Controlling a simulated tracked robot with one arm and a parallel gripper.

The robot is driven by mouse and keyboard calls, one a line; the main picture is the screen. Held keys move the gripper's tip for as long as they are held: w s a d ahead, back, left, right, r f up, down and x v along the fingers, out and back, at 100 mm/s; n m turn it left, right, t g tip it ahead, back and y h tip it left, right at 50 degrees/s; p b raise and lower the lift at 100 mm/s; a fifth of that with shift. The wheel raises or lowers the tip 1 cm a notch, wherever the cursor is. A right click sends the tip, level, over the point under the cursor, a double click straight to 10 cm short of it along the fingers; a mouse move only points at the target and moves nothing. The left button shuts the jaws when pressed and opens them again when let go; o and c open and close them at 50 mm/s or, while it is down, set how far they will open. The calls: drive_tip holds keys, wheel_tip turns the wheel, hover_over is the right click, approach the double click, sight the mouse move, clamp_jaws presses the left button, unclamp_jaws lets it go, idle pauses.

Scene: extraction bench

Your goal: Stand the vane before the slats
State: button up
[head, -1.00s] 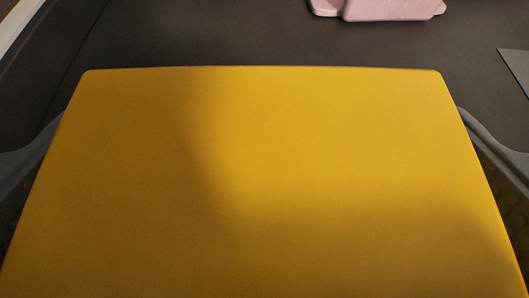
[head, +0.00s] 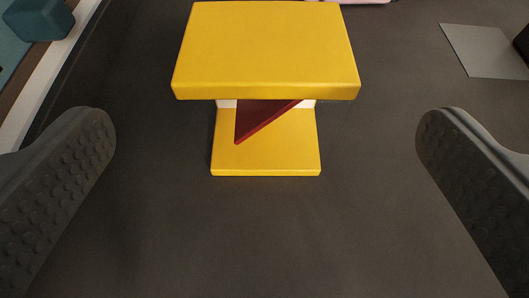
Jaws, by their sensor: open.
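A yellow piece (head: 265,60) stands on the dark floor in the upper middle of the head view. It has a broad top plate, a smaller yellow foot plate, and a dark red slanted triangular part between them, with bits of white behind. I cannot tell for sure that it is the vane. My gripper (head: 266,135) is open and empty. Its two dark, studded fingers are wide apart at the left and right, apart from the yellow piece, which lies ahead between them. No slats can be made out.
A grey flat plate (head: 487,50) lies at the upper right. A teal block (head: 38,18) and a pale strip (head: 52,75) are at the upper left. A pink thing shows at the top edge. The dark floor between my fingers, nearer than the yellow piece, is clear.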

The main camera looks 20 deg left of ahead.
drive_tip(key=shift+s+d+r, duration=0.1)
drive_tip(key=shift+s+r, duration=0.05)
drive_tip(key=shift+s, duration=0.2)
drive_tip(key=shift+r, duration=0.1)
drive_tip(key=s+d+r+m+t+h, duration=0.1)
drive_tip(key=s+d+r, duration=0.2)
drive_tip(key=r, duration=0.7)
drive_tip(key=s+d+r+m+h, duration=0.1)
drive_tip(key=s+d+r, duration=0.3)
drive_tip(key=d+r, duration=0.4)
drive_tip(key=s+d+r+m+t+h, duration=0.1)
drive_tip(key=s+d+r, duration=0.3)
drive_tip(key=r, duration=1)
drive_tip(key=shift+s+d+t+h, duration=0.2)
drive_tip(key=shift+d+t+h, duration=0.1)
drive_tip(key=shift+d, duration=0.7)
drive_tip(key=shift+a, duration=0.15)
